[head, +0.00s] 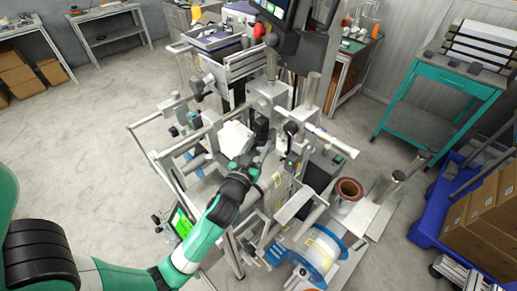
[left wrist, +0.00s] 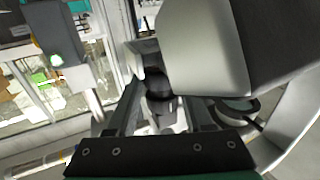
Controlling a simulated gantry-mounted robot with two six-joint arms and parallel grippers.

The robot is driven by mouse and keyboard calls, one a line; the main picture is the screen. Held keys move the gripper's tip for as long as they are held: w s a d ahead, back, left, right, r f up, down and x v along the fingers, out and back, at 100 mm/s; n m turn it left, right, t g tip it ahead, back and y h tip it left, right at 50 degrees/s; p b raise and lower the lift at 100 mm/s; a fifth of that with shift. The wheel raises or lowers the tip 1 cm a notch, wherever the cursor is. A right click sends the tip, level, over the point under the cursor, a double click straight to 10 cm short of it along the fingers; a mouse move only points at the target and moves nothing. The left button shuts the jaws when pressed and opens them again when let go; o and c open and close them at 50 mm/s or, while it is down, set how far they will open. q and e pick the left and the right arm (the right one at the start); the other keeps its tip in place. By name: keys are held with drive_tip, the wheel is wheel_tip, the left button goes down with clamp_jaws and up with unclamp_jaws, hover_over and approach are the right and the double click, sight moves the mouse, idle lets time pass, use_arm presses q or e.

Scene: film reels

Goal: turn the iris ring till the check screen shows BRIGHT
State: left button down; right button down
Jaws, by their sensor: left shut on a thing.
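My left gripper (head: 256,160) reaches into the middle of the film machine beside a white block-shaped housing (head: 235,139). In the left wrist view its two dark fingers (left wrist: 160,108) are shut on a small dark round part (left wrist: 157,86), which seems to be the iris ring. The fingers and the housing hide most of it, so its setting cannot be read. A small tilted screen (head: 182,223) with green and yellow areas sits low on the machine's left side. I cannot read any word on it or tell whether it is the check screen. My right gripper is not in view.
The pale housing (left wrist: 205,50) looms close over the fingers in the left wrist view. A reel with a blue rim (head: 318,255) and a brown roll (head: 348,192) stand at the machine's lower right. A dark monitor (head: 275,8) is at the top. Open floor lies left.

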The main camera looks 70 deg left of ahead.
use_arm(q)
drive_tip(key=shift+c, duration=1.4)
unclamp_jaws()
drive_tip(key=shift+s, duration=0.1)
drive_tip(key=v, duration=1.1)
drive_tip(key=shift+s+d+b, duration=0.2)
drive_tip(key=shift+b, duration=0.1)
